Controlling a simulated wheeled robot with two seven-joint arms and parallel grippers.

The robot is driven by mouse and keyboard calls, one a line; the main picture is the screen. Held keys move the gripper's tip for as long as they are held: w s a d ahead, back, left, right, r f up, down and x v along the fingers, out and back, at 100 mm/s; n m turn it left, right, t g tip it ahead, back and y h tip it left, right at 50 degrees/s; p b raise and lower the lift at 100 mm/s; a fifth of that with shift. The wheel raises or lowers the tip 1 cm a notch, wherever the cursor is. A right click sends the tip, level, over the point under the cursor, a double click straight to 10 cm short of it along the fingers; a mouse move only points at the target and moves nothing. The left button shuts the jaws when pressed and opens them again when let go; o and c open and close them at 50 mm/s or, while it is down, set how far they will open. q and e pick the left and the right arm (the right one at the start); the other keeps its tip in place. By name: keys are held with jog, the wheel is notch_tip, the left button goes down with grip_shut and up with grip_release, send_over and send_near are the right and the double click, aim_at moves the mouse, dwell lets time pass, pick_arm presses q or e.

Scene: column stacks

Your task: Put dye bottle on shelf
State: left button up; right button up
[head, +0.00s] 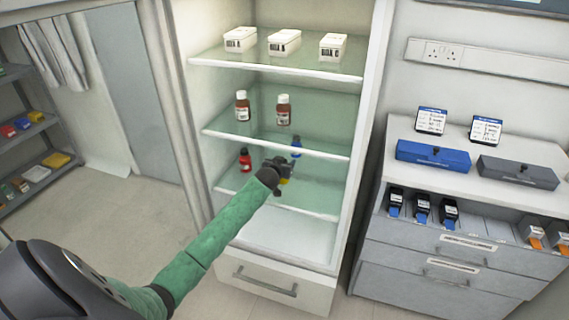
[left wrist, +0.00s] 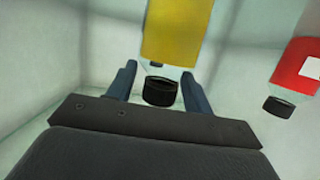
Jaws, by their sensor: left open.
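My left gripper (head: 281,167) reaches into the open cabinet over the lower glass shelf (head: 318,200). In the left wrist view its two blue fingers (left wrist: 158,72) are open, one on each side of a yellow bottle (left wrist: 176,35) with a black cap. That view looks upside down, with the cap toward the gripper. In the head view the yellow bottle (head: 285,181) is mostly hidden by the gripper. A red bottle (head: 245,161) stands to its left and also shows in the wrist view (left wrist: 300,65). A blue bottle (head: 296,148) stands behind. My right gripper is not in view.
Two brown bottles (head: 283,110) stand on the middle shelf (head: 325,149), with free room to their right. White boxes (head: 284,42) line the top shelf (head: 230,60). The cabinet's side wall (head: 370,120) bounds the right. A drawer counter (head: 430,222) with blue and grey cases stands further right.

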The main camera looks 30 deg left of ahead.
pick_arm(q)
jog(key=b+v, duration=0.2)
jog(key=v, duration=1)
jog(key=s+d+f+m+g+h, duration=0.1)
jog(key=s+d+f+g+h, duration=0.15)
jog(key=s+d+f, duration=0.7)
jog(key=s+d+f+m+g+h, duration=0.15)
jog(key=s+d+f+g, duration=0.25)
jog(key=s+d+f, duration=0.55)
jog(key=s+d+r+m+g, duration=0.1)
jog(key=s+d+g, duration=0.1)
jog(key=s+d, duration=0.6)
jog(key=s+d+r+m+g+h, duration=0.1)
jog(key=s+d+r+g, duration=0.1)
jog(key=s+d, duration=0.7)
jog(key=s+g, duration=0.1)
jog(key=s, duration=0.7)
jog(key=shift+d+m+h, duration=0.3)
jog(key=shift+d+m, duration=0.05)
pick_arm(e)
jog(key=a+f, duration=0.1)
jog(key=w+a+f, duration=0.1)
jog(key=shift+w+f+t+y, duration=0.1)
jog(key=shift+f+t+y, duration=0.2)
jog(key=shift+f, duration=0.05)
pick_arm(q)
jog(key=shift+g, duration=0.25)
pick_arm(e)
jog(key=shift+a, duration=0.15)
